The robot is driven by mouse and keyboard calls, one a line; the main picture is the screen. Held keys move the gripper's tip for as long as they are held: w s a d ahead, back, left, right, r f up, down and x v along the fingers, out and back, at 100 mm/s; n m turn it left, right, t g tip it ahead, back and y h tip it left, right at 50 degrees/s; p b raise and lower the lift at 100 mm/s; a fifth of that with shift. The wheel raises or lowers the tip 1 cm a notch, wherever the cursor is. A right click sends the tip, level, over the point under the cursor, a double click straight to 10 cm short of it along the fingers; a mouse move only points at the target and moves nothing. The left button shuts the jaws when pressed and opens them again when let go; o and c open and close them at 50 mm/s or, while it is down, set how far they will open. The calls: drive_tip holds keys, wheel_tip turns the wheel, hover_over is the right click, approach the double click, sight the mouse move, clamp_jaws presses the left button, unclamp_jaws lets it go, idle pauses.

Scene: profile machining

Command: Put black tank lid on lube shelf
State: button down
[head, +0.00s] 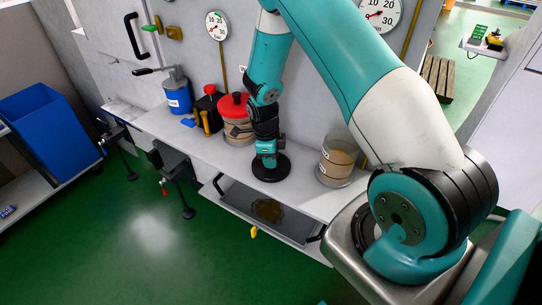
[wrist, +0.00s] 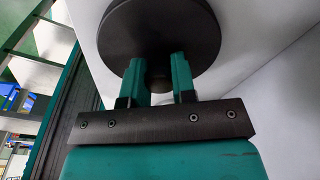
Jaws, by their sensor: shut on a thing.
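The black tank lid (head: 270,172) is a dark round disc at the white lube shelf (head: 305,197), between two tanks. It looks flat on or just above the shelf; I cannot tell if it touches. My gripper (head: 268,160) is above the lid, pointing down. In the wrist view, my gripper's teal fingers (wrist: 160,75) are shut on the knob at the middle of the black lid (wrist: 160,30). The knob is mostly hidden between the fingers. A clear tank (head: 337,162) with brownish contents stands to the right, with no lid seen on it.
A tank with a red lid (head: 236,107) stands left of my gripper. Beside it are a black can (head: 208,103) and a blue container (head: 177,92). A dark tray (head: 268,212) lies below the shelf. A blue bin (head: 45,130) is at far left.

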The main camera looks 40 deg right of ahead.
drive_tip(key=shift+f, duration=0.2)
drive_tip(key=c, duration=0.9)
unclamp_jaws()
drive_tip(key=shift+r, duration=0.1)
drive_tip(key=shift+c, duration=0.2)
drive_tip(key=shift+r, duration=0.1)
